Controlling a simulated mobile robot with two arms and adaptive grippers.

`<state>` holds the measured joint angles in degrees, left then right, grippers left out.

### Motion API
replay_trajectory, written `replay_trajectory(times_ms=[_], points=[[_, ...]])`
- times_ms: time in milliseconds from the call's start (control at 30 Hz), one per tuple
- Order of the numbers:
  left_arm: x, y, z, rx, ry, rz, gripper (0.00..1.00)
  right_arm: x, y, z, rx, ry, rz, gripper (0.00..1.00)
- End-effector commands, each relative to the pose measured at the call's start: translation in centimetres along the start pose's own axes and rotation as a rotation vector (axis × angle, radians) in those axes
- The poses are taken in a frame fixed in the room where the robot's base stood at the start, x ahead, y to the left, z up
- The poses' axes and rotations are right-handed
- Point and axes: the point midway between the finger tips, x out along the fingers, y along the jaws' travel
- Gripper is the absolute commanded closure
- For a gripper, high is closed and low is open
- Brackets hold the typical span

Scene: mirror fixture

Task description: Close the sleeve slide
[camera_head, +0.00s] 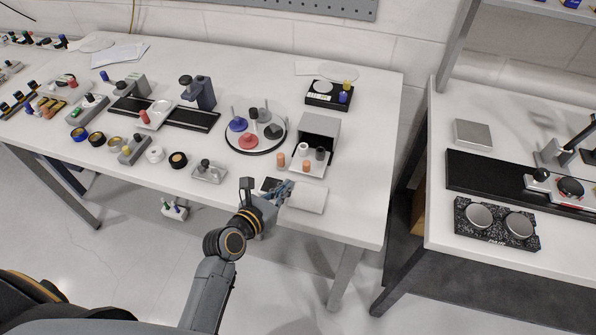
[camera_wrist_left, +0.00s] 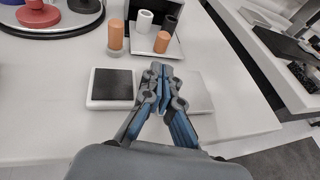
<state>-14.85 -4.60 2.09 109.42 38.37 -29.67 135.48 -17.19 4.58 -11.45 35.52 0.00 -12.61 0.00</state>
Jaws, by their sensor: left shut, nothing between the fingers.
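What looks like the sleeve slide lies flat near the table's front edge. Its light grey flat part (camera_head: 309,198) is on the right, and also shows in the left wrist view (camera_wrist_left: 196,92). A dark square panel with a white border (camera_wrist_left: 111,87) is on the left, partly covered in the head view (camera_head: 268,184). My left gripper (camera_head: 284,189) is shut and empty, over the stretch between the two parts. Its fingertips (camera_wrist_left: 160,76) hide the join, so I cannot tell whether they touch the slide. My right gripper is not in view.
Behind the slide stand orange cylinders (camera_wrist_left: 115,37) and a grey box with an open front (camera_head: 320,126). A round tray with coloured pieces (camera_head: 256,148) is further left. A small metal block with a knob (camera_head: 209,172) lies left of the gripper. The table's right end is clear.

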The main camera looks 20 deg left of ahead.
Motion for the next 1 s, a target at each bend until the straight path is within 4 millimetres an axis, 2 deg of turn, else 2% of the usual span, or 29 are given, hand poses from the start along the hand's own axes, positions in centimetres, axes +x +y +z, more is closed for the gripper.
replay_trajectory(times_ms=[100, 300, 500, 833, 1000], points=[[2.5, 0.0, 0.2, 0.003, -0.001, -0.001, 1.0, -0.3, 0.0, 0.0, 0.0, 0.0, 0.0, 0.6], [5.1, 0.1, 1.0, 0.003, 0.0, 0.0, 1.0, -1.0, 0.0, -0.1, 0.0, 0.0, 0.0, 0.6], [6.1, 0.1, 1.2, 0.004, 0.002, 0.001, 1.0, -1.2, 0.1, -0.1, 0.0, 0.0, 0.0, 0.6], [6.2, 0.1, 1.2, 0.003, 0.001, 0.001, 1.0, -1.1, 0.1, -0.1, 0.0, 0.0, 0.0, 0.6], [8.3, 0.7, 2.0, 0.0, -0.002, 0.003, 1.0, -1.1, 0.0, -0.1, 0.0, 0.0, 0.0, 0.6]])
